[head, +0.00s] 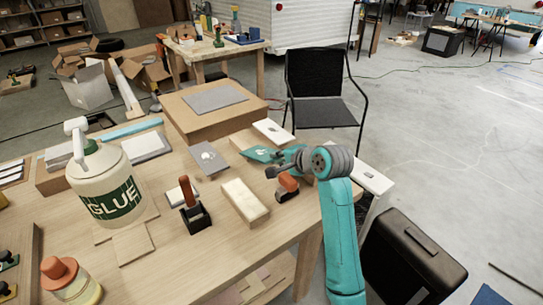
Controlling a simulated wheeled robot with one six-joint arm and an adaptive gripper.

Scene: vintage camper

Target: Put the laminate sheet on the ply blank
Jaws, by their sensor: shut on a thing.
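My gripper (274,161) is at the end of my teal arm, over the right part of the workbench. It is shut on a thin teal sheet with a pale mark, which looks like the laminate sheet (257,154). The sheet sticks out to the left of the fingers, and its right end is hidden by them. A flat tan board (243,139), possibly the ply blank, lies just behind the sheet and is partly hidden. I cannot tell whether the sheet touches it. A grey panel (208,159) with a pale mark lies to the left.
A large tan block (182,122) bears a grey sheet (215,98) at the back. An orange-handled tool (190,199), a pale block (245,200) and another orange-topped tool (288,184) stand near my gripper. A glue jug (107,185) stands left. A black chair (324,90) is behind the bench.

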